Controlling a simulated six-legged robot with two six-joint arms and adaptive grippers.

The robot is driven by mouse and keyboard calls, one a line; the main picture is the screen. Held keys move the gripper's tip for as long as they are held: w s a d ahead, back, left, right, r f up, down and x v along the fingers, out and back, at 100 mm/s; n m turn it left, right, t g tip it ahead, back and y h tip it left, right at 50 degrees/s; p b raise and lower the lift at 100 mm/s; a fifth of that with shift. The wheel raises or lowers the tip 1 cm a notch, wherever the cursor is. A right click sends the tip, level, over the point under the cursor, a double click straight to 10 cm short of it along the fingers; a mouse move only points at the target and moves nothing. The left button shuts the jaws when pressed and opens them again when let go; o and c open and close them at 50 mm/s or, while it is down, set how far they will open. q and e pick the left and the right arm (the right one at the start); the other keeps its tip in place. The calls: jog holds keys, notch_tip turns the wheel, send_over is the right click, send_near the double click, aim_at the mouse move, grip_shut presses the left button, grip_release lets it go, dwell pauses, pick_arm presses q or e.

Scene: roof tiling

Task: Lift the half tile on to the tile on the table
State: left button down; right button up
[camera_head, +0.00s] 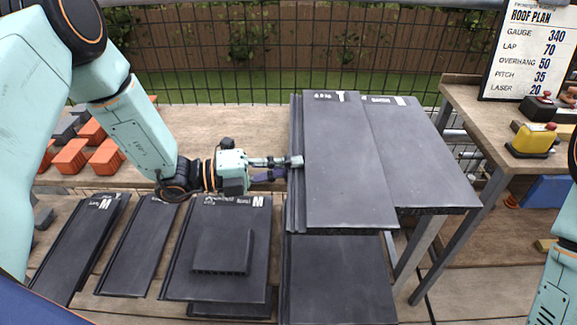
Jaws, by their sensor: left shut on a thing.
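My left gripper (291,168) is shut on the left edge of a dark grey slab, which I take to be the half tile (345,165). The half tile lies flat-looking, with white markings at its far end. Its right side overlaps another dark tile, the tile on the table (425,155), whose left part is hidden beneath it. I cannot tell whether the two touch. The table's grey legs show below the tile on the right. My right arm shows at the right edge, but its gripper is out of view.
Another dark tile (340,285) lies lower, in front of the half tile. Several dark tiles (215,265) lie at the left, one with a small dark plate on it. Orange blocks (72,155) stand far left. A wooden bench (470,115) with a yellow device (533,141) and roof plan sign (525,50) is right.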

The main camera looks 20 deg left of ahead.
pick_arm(q)
jog(key=shift+f, duration=0.15)
dwell(0.6)
jog(key=c, duration=1.3)
grip_release()
jog(key=shift+c, duration=0.2)
jog(key=shift+p+v, duration=1.45)
jog(key=shift+v, duration=2.35)
jog(key=shift+f, duration=0.1)
notch_tip(320, 180, up, 5)
jog(key=p, duration=0.4)
